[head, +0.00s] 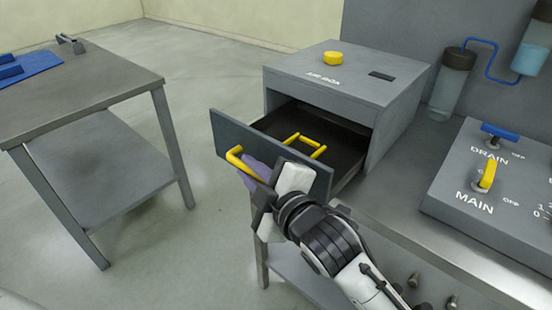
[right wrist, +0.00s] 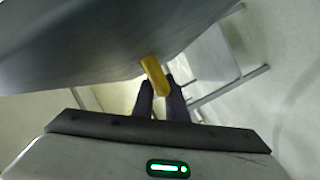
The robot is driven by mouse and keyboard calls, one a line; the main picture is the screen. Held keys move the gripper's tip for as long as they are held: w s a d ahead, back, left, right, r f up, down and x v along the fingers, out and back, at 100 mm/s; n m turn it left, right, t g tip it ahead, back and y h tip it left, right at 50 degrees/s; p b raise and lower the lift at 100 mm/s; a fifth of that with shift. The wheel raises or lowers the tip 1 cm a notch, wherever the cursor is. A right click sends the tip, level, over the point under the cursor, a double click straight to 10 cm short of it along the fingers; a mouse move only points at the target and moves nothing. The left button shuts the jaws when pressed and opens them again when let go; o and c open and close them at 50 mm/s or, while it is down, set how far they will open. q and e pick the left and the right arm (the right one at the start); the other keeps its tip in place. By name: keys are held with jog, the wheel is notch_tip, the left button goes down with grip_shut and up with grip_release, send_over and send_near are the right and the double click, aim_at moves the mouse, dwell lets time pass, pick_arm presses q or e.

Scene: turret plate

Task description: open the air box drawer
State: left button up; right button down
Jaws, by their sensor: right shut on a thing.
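The grey air box (head: 345,75) stands on the bench with its drawer (head: 238,143) pulled well out. The drawer's yellow handle (head: 242,162) is on its front panel. My right gripper (head: 257,172) is at that handle, shut on it. In the right wrist view, the yellow handle (right wrist: 155,76) sits between the dark fingers (right wrist: 162,94). Part of the handle and of the front panel is hidden behind the gripper. A yellow bracket-like part (head: 304,146) lies inside the open drawer. My left gripper is not in view.
A yellow knob (head: 333,58) is on the box top. A panel with a blue DRAIN lever (head: 500,132) and a yellow MAIN lever (head: 488,175) stands at right. A side table (head: 90,90) with a blue mat (head: 35,68) is at left. Open floor lies between.

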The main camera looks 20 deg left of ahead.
jog(key=shift+s+f, duration=0.1)
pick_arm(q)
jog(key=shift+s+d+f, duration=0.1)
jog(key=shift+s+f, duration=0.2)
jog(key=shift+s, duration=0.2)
pick_arm(e)
jog(key=c, duration=2)
grip_release()
jog(key=shift+c, duration=0.2)
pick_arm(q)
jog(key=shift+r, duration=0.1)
pick_arm(e)
jog(key=v, duration=1)
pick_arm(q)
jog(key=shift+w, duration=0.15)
pick_arm(e)
jog(key=shift+s+d, duration=0.1)
jog(key=shift+d, duration=0.05)
